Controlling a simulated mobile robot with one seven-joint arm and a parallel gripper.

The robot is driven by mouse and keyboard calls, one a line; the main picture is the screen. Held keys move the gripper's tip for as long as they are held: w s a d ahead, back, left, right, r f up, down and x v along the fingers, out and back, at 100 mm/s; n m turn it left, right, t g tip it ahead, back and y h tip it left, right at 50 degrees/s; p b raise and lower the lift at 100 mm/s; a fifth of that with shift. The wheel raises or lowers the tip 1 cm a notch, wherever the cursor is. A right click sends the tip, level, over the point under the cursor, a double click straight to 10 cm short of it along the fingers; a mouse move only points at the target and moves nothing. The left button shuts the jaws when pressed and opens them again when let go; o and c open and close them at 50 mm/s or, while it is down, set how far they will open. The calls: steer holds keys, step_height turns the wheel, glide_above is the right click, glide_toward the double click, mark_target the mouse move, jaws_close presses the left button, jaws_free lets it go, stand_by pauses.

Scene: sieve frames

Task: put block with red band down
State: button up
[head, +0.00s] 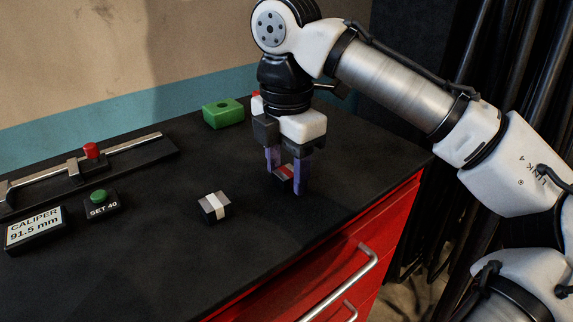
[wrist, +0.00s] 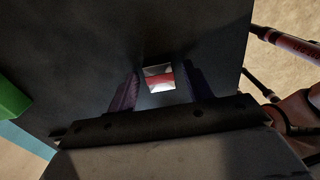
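The block with the red band (head: 283,172) is a small dark and light block between the two fingers of my gripper (head: 287,176). In the wrist view the block (wrist: 160,78) shows its red band crossing between pale ends. A narrow gap shows on each side of it there, between the block and the fingers of my gripper (wrist: 161,85), so the gripper looks open around it. The fingertips are low, close to the black bench top (head: 340,160). The near finger hides part of the block in the head view, and its contact with the bench is hard to see.
A block with a white band (head: 214,206) lies to the left. A green block (head: 223,114) is behind. A caliper (head: 90,165) with a red knob, a green SET 40 button (head: 99,198) and a display reading 91.5 mm (head: 34,229) stand at left. Red drawers (head: 345,255) are below the front edge.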

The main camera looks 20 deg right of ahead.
mark_target(286, 172)
steer(key=shift+r, duration=0.1)
step_height(286, 172, up, 12)
steer(key=p, duration=1.2)
